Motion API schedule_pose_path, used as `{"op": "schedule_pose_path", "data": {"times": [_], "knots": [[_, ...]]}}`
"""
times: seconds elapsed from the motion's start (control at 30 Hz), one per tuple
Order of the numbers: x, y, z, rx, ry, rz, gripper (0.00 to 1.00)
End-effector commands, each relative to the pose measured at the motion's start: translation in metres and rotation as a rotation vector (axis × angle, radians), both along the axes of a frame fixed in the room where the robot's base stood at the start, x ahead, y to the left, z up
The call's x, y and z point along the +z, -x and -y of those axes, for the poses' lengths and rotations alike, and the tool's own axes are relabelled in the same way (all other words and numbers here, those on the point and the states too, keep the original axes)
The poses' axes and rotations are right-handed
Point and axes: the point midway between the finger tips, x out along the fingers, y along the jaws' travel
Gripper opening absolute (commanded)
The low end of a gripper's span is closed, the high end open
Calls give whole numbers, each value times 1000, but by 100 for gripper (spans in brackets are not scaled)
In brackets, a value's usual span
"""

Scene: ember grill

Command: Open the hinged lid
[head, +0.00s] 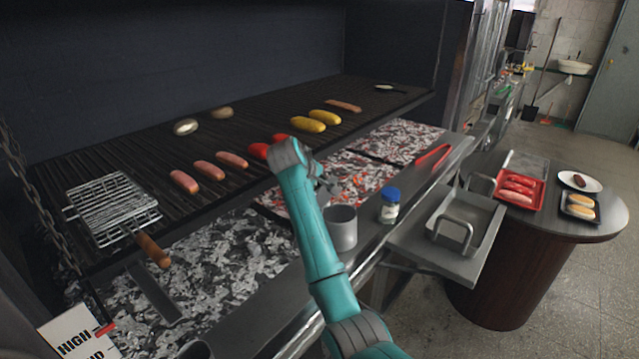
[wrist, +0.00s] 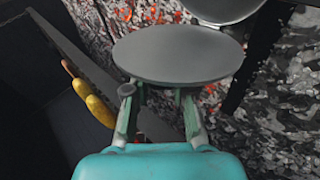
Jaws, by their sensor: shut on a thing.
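A flat grey round disc (wrist: 178,52), which looks like the lid, lies just beyond my fingertips in the wrist view. My gripper (wrist: 157,105) has its two fingers at the disc's near edge, shut on it; the exact contact is hard to see. A small dark round knob shows at the left fingertip. In the head view my gripper (head: 326,190) is low over the embers, just above and behind a grey metal cup (head: 342,230). My arm hides part of this area, and the hinge cannot be made out.
A blue-capped jar (head: 389,208) stands right of the cup, with red tongs (head: 433,156) beyond. The grill grate (head: 100,150) behind my arm carries sausages, corn and a wire basket. A second grey disc (wrist: 222,8) is cut off at the wrist view's top.

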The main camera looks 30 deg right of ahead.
Motion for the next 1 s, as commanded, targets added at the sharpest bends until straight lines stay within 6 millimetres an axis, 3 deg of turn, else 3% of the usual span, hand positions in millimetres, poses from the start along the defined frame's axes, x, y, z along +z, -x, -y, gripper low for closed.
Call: {"op": "schedule_pose_path", "data": {"times": [0.8,0.83,0.9,1.0], "knots": [[-8,1,-1,0,-6,-12,0],[-8,1,-1,0,-6,-12,29],[-7,1,-1,0,-5,-12,47],[-6,1,-1,0,-4,-9,48]]}}
